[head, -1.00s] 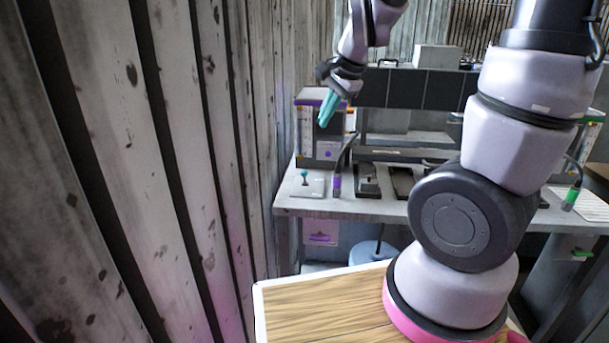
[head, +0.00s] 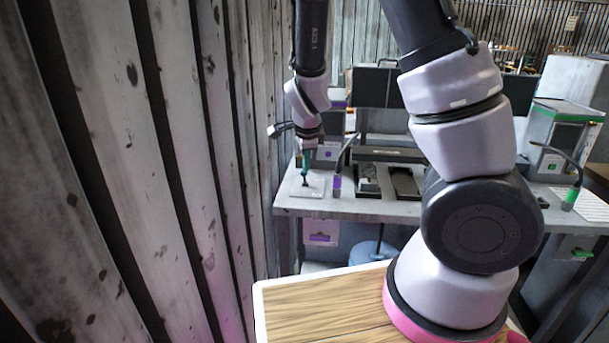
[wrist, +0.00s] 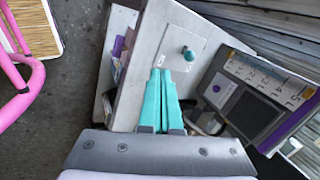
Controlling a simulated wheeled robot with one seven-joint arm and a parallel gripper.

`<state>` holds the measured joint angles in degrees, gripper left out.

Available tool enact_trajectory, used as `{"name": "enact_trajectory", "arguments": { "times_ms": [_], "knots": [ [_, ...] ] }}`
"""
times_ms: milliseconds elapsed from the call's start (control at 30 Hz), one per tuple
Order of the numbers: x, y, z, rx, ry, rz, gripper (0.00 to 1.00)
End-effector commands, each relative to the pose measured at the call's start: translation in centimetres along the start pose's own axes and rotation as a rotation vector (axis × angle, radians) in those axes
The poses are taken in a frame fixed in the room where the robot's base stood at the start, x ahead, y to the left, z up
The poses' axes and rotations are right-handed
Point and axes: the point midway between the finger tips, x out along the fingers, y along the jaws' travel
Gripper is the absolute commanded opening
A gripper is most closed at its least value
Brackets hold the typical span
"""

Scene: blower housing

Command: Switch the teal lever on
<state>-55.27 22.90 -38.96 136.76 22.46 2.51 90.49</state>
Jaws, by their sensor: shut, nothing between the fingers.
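The teal lever (wrist: 188,53) is a round knob on a pale plate (wrist: 178,32) with small markings, mounted on the bench. In the wrist view the knob stands just beyond and to the right of my fingertips, with a small gap seen in the picture. My gripper (wrist: 161,72) has teal fingers pressed together, with nothing between them. In the head view my gripper (head: 306,170) points down over the plate (head: 312,189) at the bench's left end. There the fingers overlap the lever, so its knob cannot be told apart and contact cannot be judged.
The grey bench (head: 350,207) also holds a cable with a purple end (head: 337,182) right of the plate, and dark trays (head: 405,183). A box with a purple edge (wrist: 262,100) stands close to the right of my fingers. A plank wall (head: 150,170) rises at left.

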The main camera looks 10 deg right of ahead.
Motion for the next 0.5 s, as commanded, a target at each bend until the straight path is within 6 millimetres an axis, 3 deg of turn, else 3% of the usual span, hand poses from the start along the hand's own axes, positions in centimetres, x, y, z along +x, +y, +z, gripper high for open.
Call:
{"name": "enact_trajectory", "arguments": {
  "times_ms": [267, 500],
  "knots": [
    [0.3, 0.0, 0.0, -0.002, 0.0, 0.001, 0.0],
    [2.5, 0.0, -0.2, 0.0, 0.002, 0.003, 0.0]
  ]
}}
